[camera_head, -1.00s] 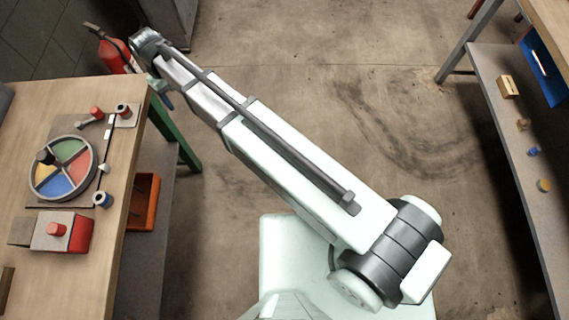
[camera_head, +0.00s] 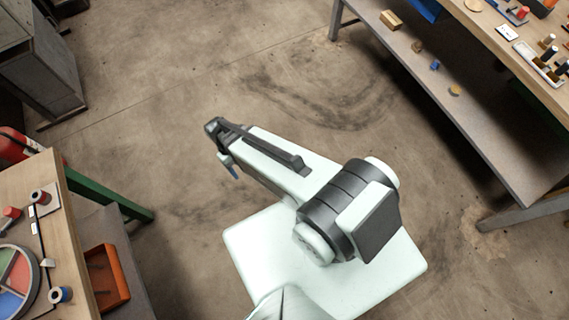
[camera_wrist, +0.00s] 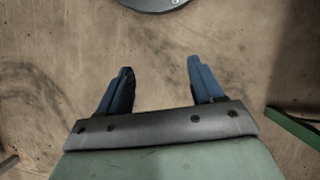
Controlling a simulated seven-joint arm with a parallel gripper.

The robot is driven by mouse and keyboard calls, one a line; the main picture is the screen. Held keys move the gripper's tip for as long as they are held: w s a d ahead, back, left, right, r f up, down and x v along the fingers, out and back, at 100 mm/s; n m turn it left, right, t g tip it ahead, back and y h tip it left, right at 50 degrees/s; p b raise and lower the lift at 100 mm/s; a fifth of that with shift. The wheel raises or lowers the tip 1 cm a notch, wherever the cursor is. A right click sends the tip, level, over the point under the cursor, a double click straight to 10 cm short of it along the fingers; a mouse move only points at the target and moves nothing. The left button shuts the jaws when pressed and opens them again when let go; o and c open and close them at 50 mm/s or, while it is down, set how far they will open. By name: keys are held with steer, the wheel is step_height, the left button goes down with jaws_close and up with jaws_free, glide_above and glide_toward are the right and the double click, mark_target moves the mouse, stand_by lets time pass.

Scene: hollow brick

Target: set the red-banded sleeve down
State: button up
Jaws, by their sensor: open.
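A short sleeve with a red band and a dark hole (camera_head: 40,197) stands upright on a pale square plate (camera_head: 47,208) on the left table. It looks like the red-banded sleeve. My gripper (camera_wrist: 159,72) is open and empty in the wrist view, with two blue fingers apart over bare floor. In the head view my gripper (camera_head: 233,171) hangs over the floor, right of the left table and well apart from the sleeve. Its fingers are mostly hidden there by the arm.
The left table (camera_head: 62,235) also holds a blue-banded sleeve (camera_head: 60,295), a red peg (camera_head: 11,212) and a coloured wheel tray (camera_head: 35,283). An orange bin (camera_head: 106,277) sits below. A right workbench (camera_head: 530,68) holds several parts. The floor between is clear.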

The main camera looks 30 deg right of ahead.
steer(key=s+d+f+m+g, duration=0.1)
steer(key=s+d+f, duration=0.1)
steer(key=s+d, duration=0.3)
steer(key=s+d+f+m+g+y, duration=0.1)
steer(key=s+d, duration=0.4)
steer(key=s, duration=0.7)
steer(key=shift+s+f+m, duration=0.2)
steer(key=shift+f+m, duration=0.4)
steer(key=shift+f, duration=0.25)
